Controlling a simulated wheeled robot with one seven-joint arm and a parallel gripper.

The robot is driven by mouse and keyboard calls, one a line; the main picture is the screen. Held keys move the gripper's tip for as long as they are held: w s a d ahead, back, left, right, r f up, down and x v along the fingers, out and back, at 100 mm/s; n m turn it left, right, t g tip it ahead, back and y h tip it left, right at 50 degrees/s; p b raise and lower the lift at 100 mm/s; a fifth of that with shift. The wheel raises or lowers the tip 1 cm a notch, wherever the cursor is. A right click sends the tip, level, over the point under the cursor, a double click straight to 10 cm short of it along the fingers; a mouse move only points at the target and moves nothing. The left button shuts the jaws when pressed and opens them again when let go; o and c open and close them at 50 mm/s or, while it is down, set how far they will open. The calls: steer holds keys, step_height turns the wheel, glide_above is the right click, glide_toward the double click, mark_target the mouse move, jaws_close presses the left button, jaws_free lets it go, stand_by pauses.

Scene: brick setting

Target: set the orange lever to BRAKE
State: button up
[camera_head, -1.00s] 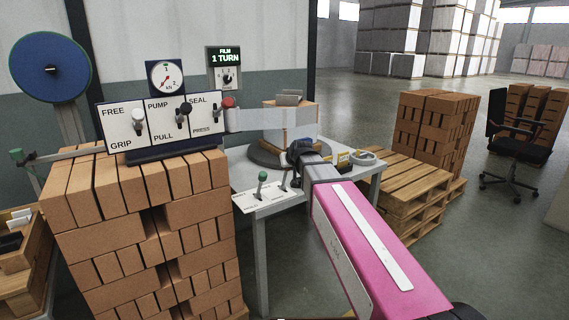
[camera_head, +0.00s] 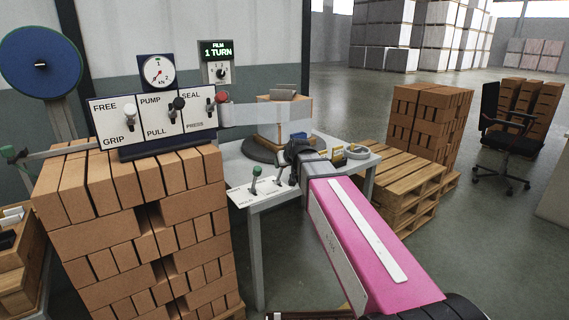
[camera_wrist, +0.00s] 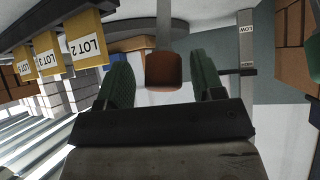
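In the wrist view an orange-brown lever knob (camera_wrist: 163,70) on a grey stem sits between the two green finger pads of my gripper (camera_wrist: 162,82). A gap shows on both sides of the knob, so the gripper is open around it and not pressing on it. In the head view my gripper (camera_head: 291,155) is over the small table, at the right end of the white lever plate (camera_head: 244,195). It hides the orange knob there. The BRAKE mark cannot be read in either view.
A green-knobbed lever (camera_head: 255,173) stands on the plate to the left of my gripper. Yellow lot-labelled blocks (camera_wrist: 85,42) are close by. A round turntable (camera_head: 262,150) with a wrapped brick load is behind. A brick stack (camera_head: 135,220) and control panel (camera_head: 153,117) stand left.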

steer(key=v, duration=1.1)
steer(key=shift+f, duration=0.2)
steer(key=s+d+f+m+g+h, duration=0.1)
steer(key=s+d+f+g, duration=0.2)
steer(key=f, duration=0.8)
steer(key=s+d+f+m+g+h, duration=0.1)
steer(key=s+d+f+g, duration=0.2)
steer(key=s+d+f, duration=0.3)
steer(key=s+d+f+m+g+h, duration=0.1)
steer(key=s+d+f+g, duration=0.2)
steer(key=f, duration=1.2)
steer(key=s+d, duration=0.2)
steer(key=s, duration=0.2)
steer(key=shift+s+f+m, duration=0.3)
steer(key=shift+s+m, duration=0.05)
steer(key=shift+m, duration=0.05)
